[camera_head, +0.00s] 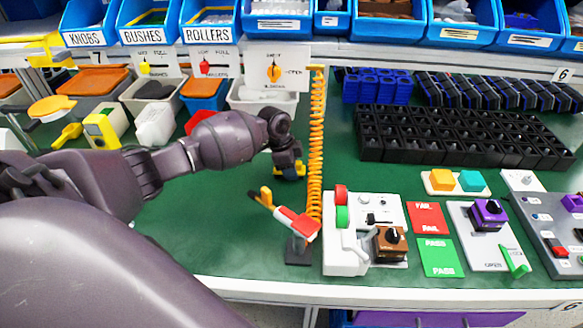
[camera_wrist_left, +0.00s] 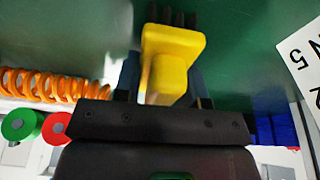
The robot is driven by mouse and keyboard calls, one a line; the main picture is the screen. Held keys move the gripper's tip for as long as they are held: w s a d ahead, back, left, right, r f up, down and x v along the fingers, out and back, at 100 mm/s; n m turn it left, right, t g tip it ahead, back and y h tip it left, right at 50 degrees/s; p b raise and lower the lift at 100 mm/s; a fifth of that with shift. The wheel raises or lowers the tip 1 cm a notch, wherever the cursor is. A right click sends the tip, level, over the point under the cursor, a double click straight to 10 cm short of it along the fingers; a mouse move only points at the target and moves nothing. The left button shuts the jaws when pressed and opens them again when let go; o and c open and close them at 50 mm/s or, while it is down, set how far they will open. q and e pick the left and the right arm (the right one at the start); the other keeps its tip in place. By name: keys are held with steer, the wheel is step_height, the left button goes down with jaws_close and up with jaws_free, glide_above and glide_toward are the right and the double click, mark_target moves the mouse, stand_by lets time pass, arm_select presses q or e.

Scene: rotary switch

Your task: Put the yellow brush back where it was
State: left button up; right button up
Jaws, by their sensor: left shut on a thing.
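The yellow brush (camera_wrist_left: 172,50) is between the fingers of my left gripper (camera_wrist_left: 165,88) in the left wrist view, with dark bristles at its far end. In the head view, my left gripper (camera_head: 289,168) hangs over the back middle of the green table, left of the orange coiled hose. Only small yellow parts of the brush (camera_head: 301,167) show there beside the fingers. The gripper is shut on the brush. I cannot tell whether the bristles touch the table. My right gripper is not in view.
The orange coiled hose (camera_head: 317,150) stands close to the right of the gripper. A red-and-white tool (camera_head: 297,222) and a test fixture (camera_head: 345,258) are nearer the front. Small bins (camera_head: 203,95) line the back. A black tray grid (camera_head: 455,135) fills the back right.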

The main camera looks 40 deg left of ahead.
arm_select(q)
steer(key=shift+r, duration=0.1)
steer(key=o, duration=0.9)
steer(key=p+v, duration=0.2)
steer(key=v, duration=1)
steer(key=shift+d, duration=0.1)
